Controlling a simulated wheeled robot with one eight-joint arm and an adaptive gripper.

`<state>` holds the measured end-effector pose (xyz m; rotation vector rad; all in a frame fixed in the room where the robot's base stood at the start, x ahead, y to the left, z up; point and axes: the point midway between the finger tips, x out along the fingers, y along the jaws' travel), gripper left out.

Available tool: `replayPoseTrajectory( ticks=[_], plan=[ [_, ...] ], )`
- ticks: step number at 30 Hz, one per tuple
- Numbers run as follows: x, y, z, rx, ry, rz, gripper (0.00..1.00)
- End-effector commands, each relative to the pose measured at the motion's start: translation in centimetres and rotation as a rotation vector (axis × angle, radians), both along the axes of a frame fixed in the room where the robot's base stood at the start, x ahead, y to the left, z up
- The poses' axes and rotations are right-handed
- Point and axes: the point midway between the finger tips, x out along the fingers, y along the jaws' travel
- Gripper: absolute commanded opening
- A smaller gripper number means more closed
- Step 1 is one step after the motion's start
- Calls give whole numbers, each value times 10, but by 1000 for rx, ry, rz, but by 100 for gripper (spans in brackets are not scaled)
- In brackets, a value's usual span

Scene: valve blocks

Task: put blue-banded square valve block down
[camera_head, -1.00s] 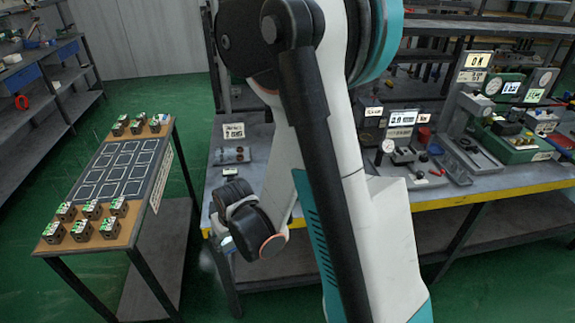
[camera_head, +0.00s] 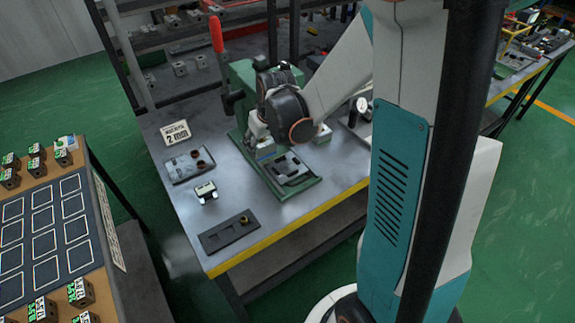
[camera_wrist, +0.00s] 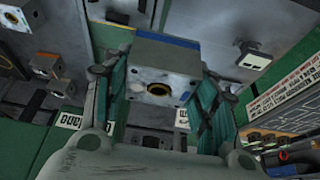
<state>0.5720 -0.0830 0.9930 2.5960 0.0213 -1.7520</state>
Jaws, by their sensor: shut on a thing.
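The blue-banded square valve block (camera_wrist: 160,82) is a grey metal cube with a blue strip along one edge and a round bore in the facing side. In the wrist view it sits between the two fingers of my gripper (camera_wrist: 163,75), which is shut on it. In the head view my gripper (camera_head: 262,140) is above the metal bench, at the green fixture, and the block's blue-and-grey part (camera_head: 265,152) shows just below it. Whether the block touches anything beneath cannot be told.
The green fixture (camera_head: 308,187) with a red-handled lever (camera_head: 217,35) stands on the bench. A flat plate (camera_head: 190,166), a small gauge (camera_head: 206,192) and a dark tray (camera_head: 230,232) lie to its left. A side table (camera_head: 88,262) holds several blocks.

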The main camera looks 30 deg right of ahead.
Motion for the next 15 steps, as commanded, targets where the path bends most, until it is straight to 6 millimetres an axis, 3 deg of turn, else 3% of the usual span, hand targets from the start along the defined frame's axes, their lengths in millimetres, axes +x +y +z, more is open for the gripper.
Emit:
replayPoseTrajectory(
  ticks=[3,9,15],
  plan=[
    [4,-32,36,1,-1,-1,9],
    [4,-68,80,1,-5,9,9],
    [2,-81,96,0,-7,17,9]
  ],
)
